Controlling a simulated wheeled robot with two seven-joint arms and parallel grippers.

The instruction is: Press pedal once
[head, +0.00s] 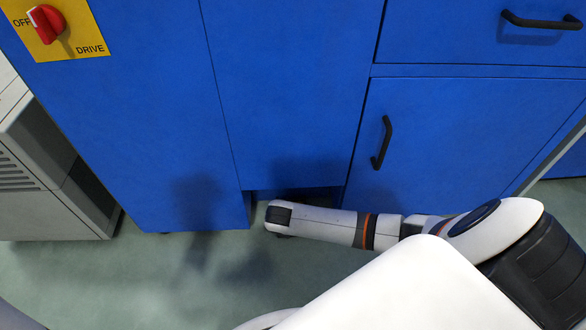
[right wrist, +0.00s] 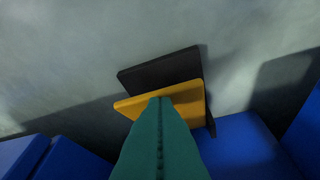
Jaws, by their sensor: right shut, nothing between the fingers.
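The pedal shows in the right wrist view as a black plate (right wrist: 162,70) with a yellow part (right wrist: 190,100) beside it, near the floor by the blue cabinet. My right gripper (right wrist: 160,100) is shut and empty, its teal fingers in front of the yellow part. I cannot tell if the tips touch it. In the head view my right arm reaches down to the recess at the cabinet's foot, and its wrist hides the pedal and the fingertips. My left gripper is not in view.
The blue cabinet (head: 290,90) stands ahead, with a red rotary switch (head: 46,23) on a yellow plate and black handles (head: 382,142). A grey unit (head: 60,180) stands at the left. The green floor (head: 150,280) is clear at lower left.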

